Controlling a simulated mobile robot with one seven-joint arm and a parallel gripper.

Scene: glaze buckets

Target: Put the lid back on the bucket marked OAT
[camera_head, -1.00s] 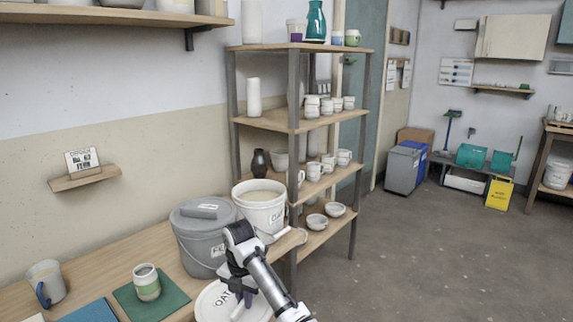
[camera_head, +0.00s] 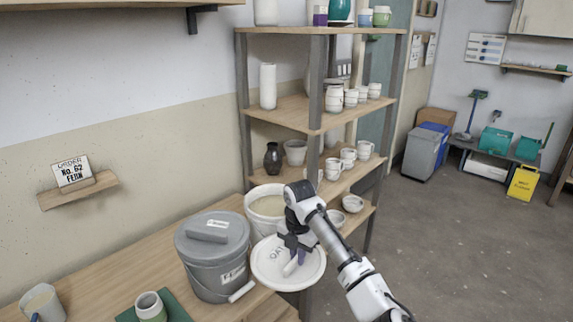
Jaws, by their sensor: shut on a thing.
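My gripper (camera_head: 298,247) is shut on the white lid (camera_head: 270,270), which bears the letters OAT and has a raised handle bar. The lid hangs tilted in front of and below the rim of an open white bucket (camera_head: 262,207). The bucket stands on the wooden counter with pale, creamy contents showing. Its front label is now hidden behind the lid and my arm. A grey bucket (camera_head: 213,265) with its own grey lid on stands to the left, close to the white lid.
A wooden shelf unit (camera_head: 312,128) with cups, bowls and vases stands just behind and right of the white bucket. A green-and-white cup (camera_head: 151,307) and a mug (camera_head: 42,302) stand at the front left of the counter (camera_head: 130,262). Open floor lies to the right.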

